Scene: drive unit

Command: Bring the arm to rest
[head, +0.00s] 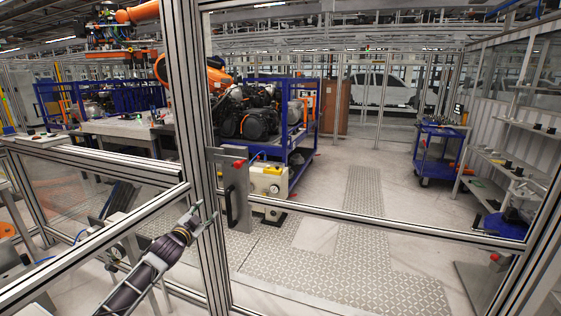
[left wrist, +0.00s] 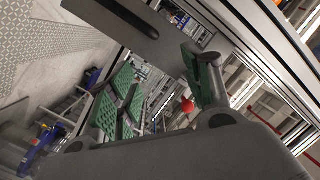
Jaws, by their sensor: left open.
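My left gripper (head: 203,215) is at the lower left of the head view, with its arm rising from the bottom edge. Its fingers are apart, and nothing shows between them. In the left wrist view, the gripper (left wrist: 160,85) shows its green-padded fingers spread. In the head view it is just left of a grey latch plate (head: 240,192) with a dark handle on the fence post; whether it touches the post is unclear. My right gripper is in neither view.
An aluminium-framed fence (head: 186,120) stands close in front, with a rail across the middle. Beyond it are a blue rack with engines (head: 262,118), a yellow-and-white box (head: 268,182) and a blue cart (head: 438,152). Patterned floor panels (head: 330,270) lie clear.

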